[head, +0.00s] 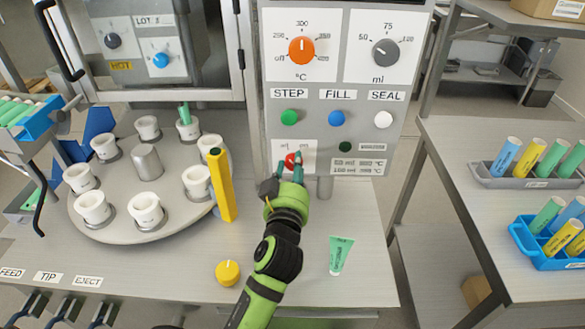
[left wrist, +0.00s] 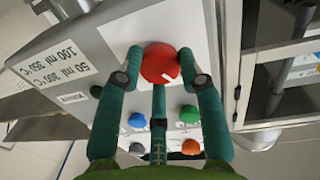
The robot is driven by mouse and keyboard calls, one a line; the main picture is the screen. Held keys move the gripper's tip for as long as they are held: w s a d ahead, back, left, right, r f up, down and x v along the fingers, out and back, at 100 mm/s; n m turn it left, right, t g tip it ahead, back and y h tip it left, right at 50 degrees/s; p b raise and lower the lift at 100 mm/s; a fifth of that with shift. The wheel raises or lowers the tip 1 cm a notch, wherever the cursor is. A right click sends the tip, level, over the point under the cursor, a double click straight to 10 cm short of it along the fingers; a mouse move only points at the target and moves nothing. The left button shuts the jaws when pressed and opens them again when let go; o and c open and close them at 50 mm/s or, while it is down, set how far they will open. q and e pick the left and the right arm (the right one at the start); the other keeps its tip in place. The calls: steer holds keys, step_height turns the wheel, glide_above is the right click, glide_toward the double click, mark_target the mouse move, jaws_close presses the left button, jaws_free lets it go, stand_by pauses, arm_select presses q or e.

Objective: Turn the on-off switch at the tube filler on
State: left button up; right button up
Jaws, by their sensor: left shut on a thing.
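The on-off switch is a red round knob with a white mark on the grey panel of the tube filler (head: 257,70). In the left wrist view the red knob (left wrist: 160,62) sits between the green fingertips, and in the head view the red knob (head: 292,159) shows partly behind them. My left gripper (head: 290,168) is shut on the knob, with a finger on each side; the gripper also shows in the left wrist view (left wrist: 161,78). The switch's labels are largely hidden in the head view. My right gripper is not in view.
Above are the green STEP (head: 289,118), blue FILL (head: 336,118) and white SEAL (head: 383,119) buttons. A yellow post (head: 221,185) stands left of my arm by the turntable (head: 118,229) of white cups. A green tube (head: 340,254) lies on the worktop to the right.

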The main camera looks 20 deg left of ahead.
arm_select(q)
steer(key=shift+r+m+p, duration=0.1)
steer(key=shift+m+p, duration=0.3)
steer(key=shift+m, duration=0.3)
steer(key=m+p, duration=0.2)
steer(key=m, duration=0.3)
steer(key=shift+r+p, duration=0.15)
steer(key=shift+p, duration=0.25)
steer(key=m+p, duration=0.2)
steer(key=m, duration=0.2)
steer(key=shift+w+m+g, duration=0.1)
steer(key=shift+m+g, duration=0.3)
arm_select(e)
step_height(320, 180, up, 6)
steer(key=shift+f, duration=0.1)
arm_select(q)
steer(key=shift+a, duration=0.1)
steer(key=o, duration=1.1)
steer(key=shift+o, duration=0.3)
steer(key=shift+w+f, duration=0.15)
steer(key=shift+f, duration=0.05)
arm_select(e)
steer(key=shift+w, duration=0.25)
